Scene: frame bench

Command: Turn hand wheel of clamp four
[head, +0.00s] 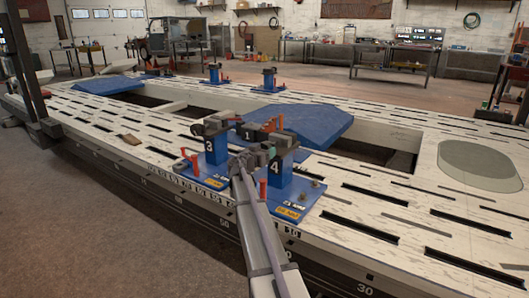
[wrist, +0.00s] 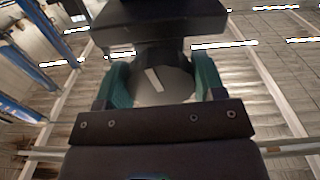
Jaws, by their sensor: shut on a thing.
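Clamp four (head: 276,170) is a blue post marked 4 on a blue base plate, with a dark clamp head on top. My gripper (head: 266,148) is at the near side of that head. In the wrist view the gripper's two teal finger pads (wrist: 163,85) press on opposite sides of a round grey hand wheel (wrist: 175,86) with a white line on its face. The line tilts slightly to the left at its top. A dark block (wrist: 160,18) shows above the wheel. In the head view the wheel is hidden by my gripper.
Clamp three (head: 209,150) stands close on the left with a red handle. A red handle (head: 263,190) stands near the base of clamp four. A blue panel (head: 300,122) lies behind on the slotted white bench (head: 390,205). The bench to the right is mostly clear.

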